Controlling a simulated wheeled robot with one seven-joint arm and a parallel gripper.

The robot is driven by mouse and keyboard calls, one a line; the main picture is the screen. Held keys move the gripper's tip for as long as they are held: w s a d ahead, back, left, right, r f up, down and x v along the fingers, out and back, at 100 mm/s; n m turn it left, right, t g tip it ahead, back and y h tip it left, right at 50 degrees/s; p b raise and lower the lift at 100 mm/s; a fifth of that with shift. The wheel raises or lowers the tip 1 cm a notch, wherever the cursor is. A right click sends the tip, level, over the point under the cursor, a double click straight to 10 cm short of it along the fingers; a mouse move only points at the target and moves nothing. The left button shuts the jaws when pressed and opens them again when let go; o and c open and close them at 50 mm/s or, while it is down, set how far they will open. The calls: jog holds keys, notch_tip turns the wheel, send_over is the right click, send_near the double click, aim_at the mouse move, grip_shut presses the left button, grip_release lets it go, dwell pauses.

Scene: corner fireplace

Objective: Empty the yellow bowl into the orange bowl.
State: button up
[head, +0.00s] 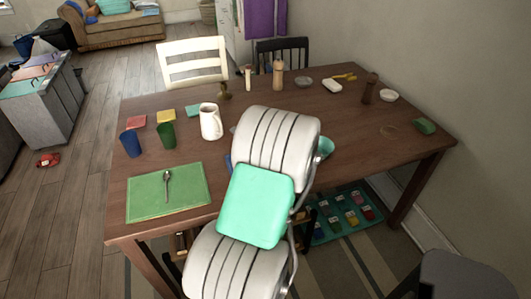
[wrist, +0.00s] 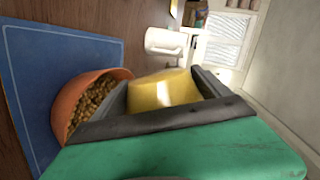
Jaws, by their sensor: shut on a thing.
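In the wrist view my gripper (wrist: 155,105) is shut on the yellow bowl (wrist: 165,90), with dark fingers around it. The yellow bowl is held beside the orange bowl (wrist: 66,105), and partly hidden by the fingers. I cannot tell what is inside it. The orange bowl holds many small brown pieces and rests on a blue mat (wrist: 45,60); the view is turned on its side. A finger hides part of the orange bowl.
The wooden table (head: 345,115) carries a white pitcher (head: 211,122), blue cup (head: 130,144), green cup (head: 166,135), and a green mat (head: 140,200) with a spoon (head: 167,187). Bottles and small dishes stand at the back. Chairs stand behind it; a wall is at right.

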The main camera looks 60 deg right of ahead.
jog(key=shift+s+d+f+m+t+y, duration=0.25)
jog(key=shift+s+d+m, duration=0.15)
jog(key=shift+d, duration=0.1)
jog(key=shift+s+d+f+m+t+y, duration=0.15)
jog(key=shift+s+d+f+m, duration=0.05)
jog(key=shift+s+d+m, duration=0.2)
dwell(0.5)
jog(key=shift+s+d+r+m+t+y+p, duration=0.35)
jog(key=shift+d+r+m+t, duration=0.2)
jog(key=shift+m, duration=0.35)
dwell(1.3)
jog(key=shift+s+d+r+m+t+y, duration=0.1)
jog(key=shift+s+d+m+t+y, duration=0.1)
jog(key=shift+s+d+m, duration=0.25)
jog(key=shift+s+d+r+m+t+y, duration=0.15)
jog(key=shift+d+m, duration=0.1)
jog(key=shift+m, duration=0.3)
dwell(1.3)
